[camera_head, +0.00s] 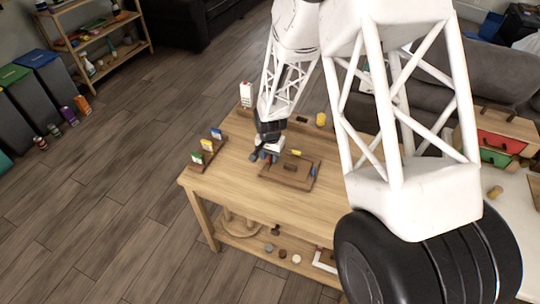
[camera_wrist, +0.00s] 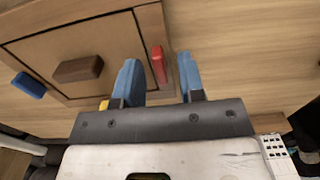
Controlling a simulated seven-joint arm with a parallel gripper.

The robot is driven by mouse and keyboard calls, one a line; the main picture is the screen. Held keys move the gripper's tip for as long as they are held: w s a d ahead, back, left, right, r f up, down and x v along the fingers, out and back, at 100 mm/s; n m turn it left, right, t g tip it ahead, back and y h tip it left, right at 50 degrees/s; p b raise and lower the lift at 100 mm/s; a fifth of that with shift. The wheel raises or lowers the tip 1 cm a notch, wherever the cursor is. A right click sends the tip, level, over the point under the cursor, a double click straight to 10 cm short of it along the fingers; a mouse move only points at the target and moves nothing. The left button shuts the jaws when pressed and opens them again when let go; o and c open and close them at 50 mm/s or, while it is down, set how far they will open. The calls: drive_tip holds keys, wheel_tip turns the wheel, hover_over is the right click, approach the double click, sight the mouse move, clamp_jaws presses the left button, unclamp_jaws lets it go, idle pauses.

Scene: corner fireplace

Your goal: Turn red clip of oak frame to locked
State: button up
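The oak frame (camera_head: 283,180) lies flat on the wooden table; its corner and brown centre block (camera_wrist: 78,69) fill the upper left of the wrist view. The red clip (camera_wrist: 158,64) sits on the frame's edge, lying nearly along that edge. My gripper (camera_wrist: 159,68) is open, with one blue finger on each side of the red clip and narrow gaps visible. In the head view my gripper (camera_head: 267,156) is at the frame's left edge and largely hides the red clip. A blue clip (camera_wrist: 28,85) and a mostly hidden yellow clip (camera_wrist: 104,104) are on other edges.
A rack with green, yellow and blue pieces (camera_head: 207,147) stands at the table's left edge. A white card-like item (camera_head: 246,94) and a yellow object (camera_head: 321,119) are at the back. The table front (camera_head: 240,180) is clear.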

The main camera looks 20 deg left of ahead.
drive_tip(key=shift+f, duration=0.1)
clamp_jaws()
drive_tip(key=shift+n, duration=0.3)
drive_tip(key=n, duration=0.8)
drive_tip(key=shift+n, duration=0.4)
drive_tip(key=n, duration=0.8)
drive_tip(key=shift+n, duration=0.3)
